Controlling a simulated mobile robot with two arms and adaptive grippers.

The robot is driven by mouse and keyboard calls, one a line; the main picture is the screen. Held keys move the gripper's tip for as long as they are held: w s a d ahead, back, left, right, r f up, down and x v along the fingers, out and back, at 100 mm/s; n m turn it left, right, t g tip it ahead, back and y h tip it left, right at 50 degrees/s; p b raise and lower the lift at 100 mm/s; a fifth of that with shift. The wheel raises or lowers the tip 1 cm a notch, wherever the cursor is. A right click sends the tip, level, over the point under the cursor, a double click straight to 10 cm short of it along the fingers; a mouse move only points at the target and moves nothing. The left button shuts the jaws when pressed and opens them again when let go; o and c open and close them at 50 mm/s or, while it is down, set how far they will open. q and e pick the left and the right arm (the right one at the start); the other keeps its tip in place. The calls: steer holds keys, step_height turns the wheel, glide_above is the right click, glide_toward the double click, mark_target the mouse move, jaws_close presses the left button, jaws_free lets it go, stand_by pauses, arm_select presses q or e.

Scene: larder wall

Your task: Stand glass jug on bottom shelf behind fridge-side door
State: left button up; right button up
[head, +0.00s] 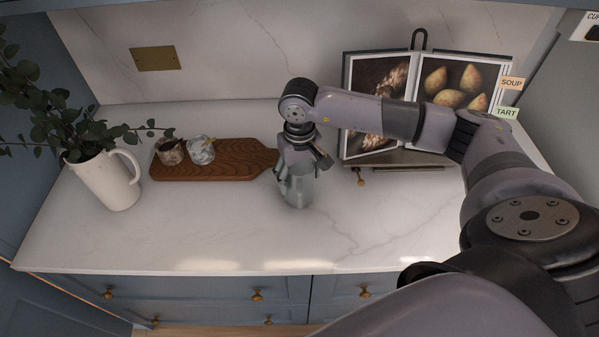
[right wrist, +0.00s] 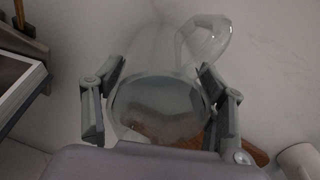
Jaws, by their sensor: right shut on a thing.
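The clear glass jug (head: 296,190) is upright over the middle of the marble counter. I cannot tell whether its base touches the counter. My right gripper (head: 298,168) reaches down over the jug and is shut on it, hiding its upper part. In the right wrist view the jug (right wrist: 150,60) lies between the fingers of my right gripper (right wrist: 160,105), with its curved handle pointing up and to the right. My left gripper is out of view. No open shelf or bottom shelf shows.
A wooden board (head: 230,160) with two small pots lies left of the jug. A white pitcher (head: 108,180) of leafy stems stands at far left. An open cookbook (head: 365,85) on a stand is behind my right arm. The front counter is clear; blue drawers (head: 200,290) are below.

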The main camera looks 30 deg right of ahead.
steer(key=shift+f, duration=0.1)
steer(key=o, duration=1.6)
